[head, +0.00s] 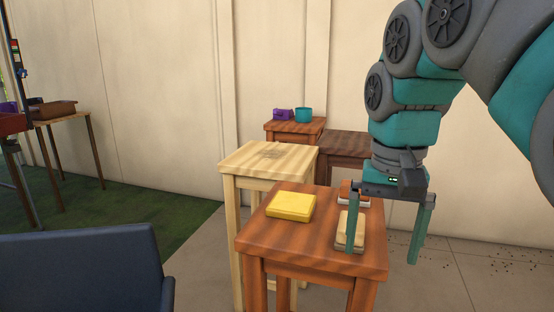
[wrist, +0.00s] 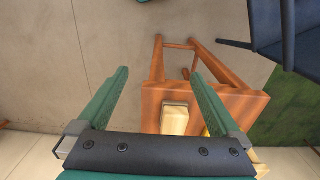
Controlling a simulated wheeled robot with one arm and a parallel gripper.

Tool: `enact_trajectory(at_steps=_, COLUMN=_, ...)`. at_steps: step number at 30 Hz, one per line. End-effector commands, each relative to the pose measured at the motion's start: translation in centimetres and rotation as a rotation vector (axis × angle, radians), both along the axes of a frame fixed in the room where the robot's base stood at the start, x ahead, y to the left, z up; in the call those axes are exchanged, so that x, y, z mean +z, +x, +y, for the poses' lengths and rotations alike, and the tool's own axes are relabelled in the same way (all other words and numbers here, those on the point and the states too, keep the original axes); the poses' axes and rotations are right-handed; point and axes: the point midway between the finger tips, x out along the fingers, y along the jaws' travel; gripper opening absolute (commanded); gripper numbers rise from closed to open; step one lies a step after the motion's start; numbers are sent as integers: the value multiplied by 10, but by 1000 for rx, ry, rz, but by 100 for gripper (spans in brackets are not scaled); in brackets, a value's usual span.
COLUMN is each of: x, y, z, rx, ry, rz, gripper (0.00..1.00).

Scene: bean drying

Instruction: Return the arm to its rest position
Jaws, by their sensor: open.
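My gripper (head: 384,256) points downward in the head view, with its two green fingers wide apart and nothing between them. It is at the right side of the reddish-brown table (head: 283,243); one finger overlaps the table's right part in the picture and the other is out beyond its edge. The wrist view also shows my gripper (wrist: 158,88) open, with the table (wrist: 245,103) beyond the fingers. My teal and grey arm reaches down from the upper right in the head view.
On the table are a yellow box (head: 291,206), a cream-topped block (head: 344,230) and an orange-brown block (head: 348,190). Behind stand a pale wooden table (head: 233,161) and a table with a teal pot (head: 304,115) and purple object (head: 283,114). A blue chair (head: 85,268) is front left.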

Motion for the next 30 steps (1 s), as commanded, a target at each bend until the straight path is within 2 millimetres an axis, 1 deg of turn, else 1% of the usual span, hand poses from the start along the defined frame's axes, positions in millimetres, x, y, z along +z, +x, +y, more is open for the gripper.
enact_trajectory(at_steps=10, x=-25, y=-13, z=3, rx=51, ry=-7, rz=17, gripper=100)
enact_trajectory(at_steps=14, x=-39, y=-21, z=4, rx=78, ry=-11, rz=28, gripper=100)
enact_trajectory(at_steps=17, x=-54, y=-28, z=5, rx=104, ry=-13, rz=40, gripper=100)
enact_trajectory(at_steps=20, x=-73, y=-40, z=6, rx=133, ry=-14, rz=53, gripper=100)
enact_trajectory(at_steps=23, x=-98, y=-56, z=7, rx=168, ry=-15, rz=68, gripper=100)
enact_trajectory(at_steps=24, x=-110, y=-64, z=7, rx=183, ry=-12, rz=78, gripper=100)
enact_trajectory(at_steps=29, x=-159, y=-99, z=7, rx=239, ry=-3, rz=107, gripper=100)
enact_trajectory(at_steps=30, x=-172, y=-109, z=7, rx=250, ry=1, rz=119, gripper=100)
